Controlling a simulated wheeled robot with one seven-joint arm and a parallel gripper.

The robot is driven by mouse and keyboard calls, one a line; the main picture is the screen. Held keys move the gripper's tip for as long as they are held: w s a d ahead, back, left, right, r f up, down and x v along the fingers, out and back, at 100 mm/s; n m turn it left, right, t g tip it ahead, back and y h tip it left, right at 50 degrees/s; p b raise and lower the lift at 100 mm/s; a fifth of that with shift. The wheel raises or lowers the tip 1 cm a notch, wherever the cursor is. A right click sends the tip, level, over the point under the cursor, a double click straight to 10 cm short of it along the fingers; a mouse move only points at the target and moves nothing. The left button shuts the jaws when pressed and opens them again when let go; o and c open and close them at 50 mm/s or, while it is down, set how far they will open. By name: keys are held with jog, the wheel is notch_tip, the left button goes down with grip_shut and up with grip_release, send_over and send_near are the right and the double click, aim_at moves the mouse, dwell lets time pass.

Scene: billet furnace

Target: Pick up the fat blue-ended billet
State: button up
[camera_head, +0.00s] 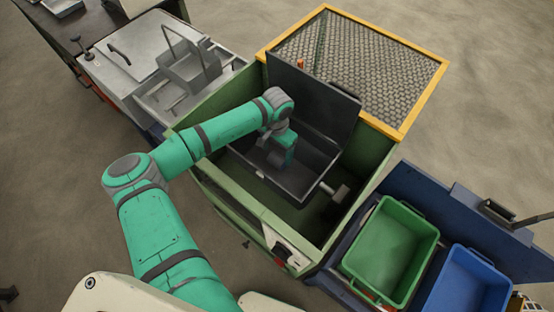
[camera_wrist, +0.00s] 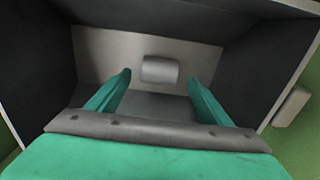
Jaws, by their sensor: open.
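A short, fat grey billet (camera_wrist: 160,69) lies on its side in a dark open tray in the wrist view. No blue end shows on it from this angle. My gripper (camera_wrist: 159,78) is open, with one teal finger on each side of the billet and visible room between each finger and it. I cannot tell how far the fingertips are above it. In the head view my gripper (camera_head: 280,160) reaches down into the dark tray (camera_head: 300,187) and hides the billet.
The tray sits in a green cabinet (camera_head: 205,172) with a raised dark lid (camera_head: 318,98) behind my gripper. A grey handle block (camera_head: 340,193) sticks out at right. A yellow-framed mesh (camera_head: 360,62) lies behind. Green (camera_head: 390,250) and blue (camera_head: 468,280) bins stand right.

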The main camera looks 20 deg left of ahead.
aim_at(277, 157)
notch_tip(277, 157, down, 5)
jog(key=shift+r, duration=0.1)
jog(key=shift+a, duration=0.1)
grip_shut()
dwell(0.3)
